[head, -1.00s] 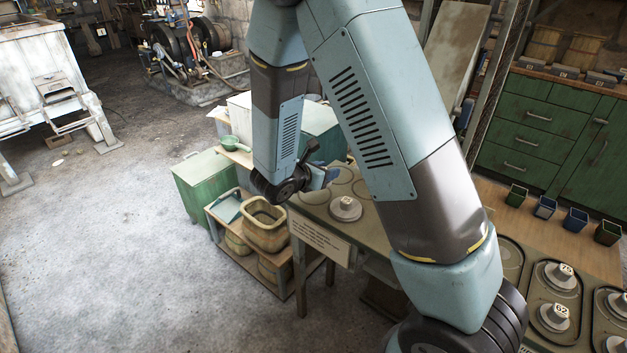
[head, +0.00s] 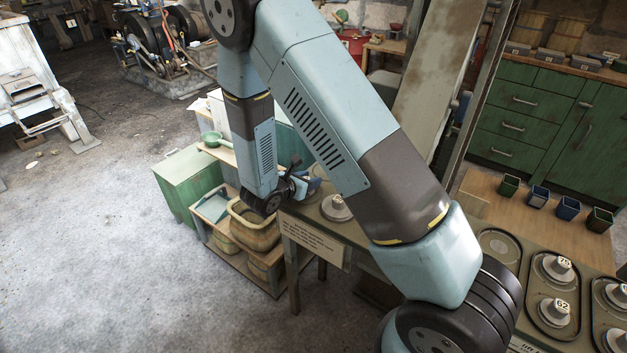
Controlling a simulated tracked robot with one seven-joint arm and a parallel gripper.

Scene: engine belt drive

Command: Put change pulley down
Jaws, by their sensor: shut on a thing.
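My gripper (head: 309,183) is at the far left end of a bench with round recesses, beyond my forearm. Its jaws are small here and partly hidden by my own wrist. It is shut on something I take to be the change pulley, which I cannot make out. A grey pulley with a pale knob (head: 336,208) rests on the bench (head: 313,214) to the right of the gripper, apart from it in the picture. More pulleys sit in trays at the right, including one marked 62 (head: 554,311) and another behind it (head: 556,268).
A low shelf with a yellowish basket (head: 254,232) stands left of the bench, beside a green cabinet (head: 188,180). A sign (head: 313,243) hangs on the bench front. Several small bins (head: 568,209) stand at the right. The floor at left is clear.

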